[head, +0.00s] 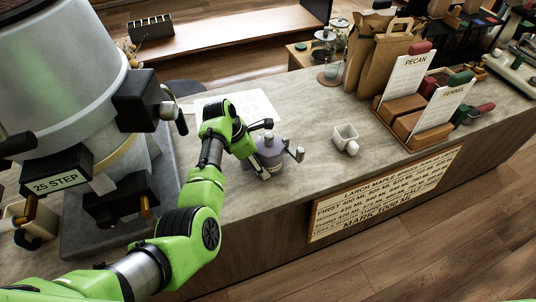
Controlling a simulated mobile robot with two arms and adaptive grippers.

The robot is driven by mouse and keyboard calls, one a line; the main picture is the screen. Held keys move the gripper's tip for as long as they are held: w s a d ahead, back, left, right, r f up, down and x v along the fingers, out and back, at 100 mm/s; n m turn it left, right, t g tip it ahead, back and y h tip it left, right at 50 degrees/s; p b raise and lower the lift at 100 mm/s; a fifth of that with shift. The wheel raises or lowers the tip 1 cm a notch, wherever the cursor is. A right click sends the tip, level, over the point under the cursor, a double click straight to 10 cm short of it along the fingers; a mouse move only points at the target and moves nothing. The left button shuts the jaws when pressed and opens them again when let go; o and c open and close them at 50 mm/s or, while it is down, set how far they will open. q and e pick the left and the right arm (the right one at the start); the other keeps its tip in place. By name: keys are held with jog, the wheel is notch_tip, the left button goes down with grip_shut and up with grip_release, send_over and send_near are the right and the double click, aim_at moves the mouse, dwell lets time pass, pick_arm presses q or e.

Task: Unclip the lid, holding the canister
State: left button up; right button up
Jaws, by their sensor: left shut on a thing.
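The canister (270,152) is a small grey-purple pot with a lid on top. It stands upright on the stone counter near the middle of the head view. A metal clip (296,151) sticks out at its right side. My left gripper (262,150) reaches over from the left and is shut on the canister. Its fingers partly hide the canister's left side and lid, so I cannot tell whether the clip is fastened. My right gripper does not show.
A small white scoop or cup (345,138) stands right of the canister. Paper bags (378,58) and wooden blocks with cards PECAN and FENNEL (440,108) stand further right. A large grey machine (62,60) fills the left. White paper (250,106) lies behind my left gripper.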

pick_arm(q)
jog(key=c, duration=0.7)
jog(key=shift+s+f, duration=0.1)
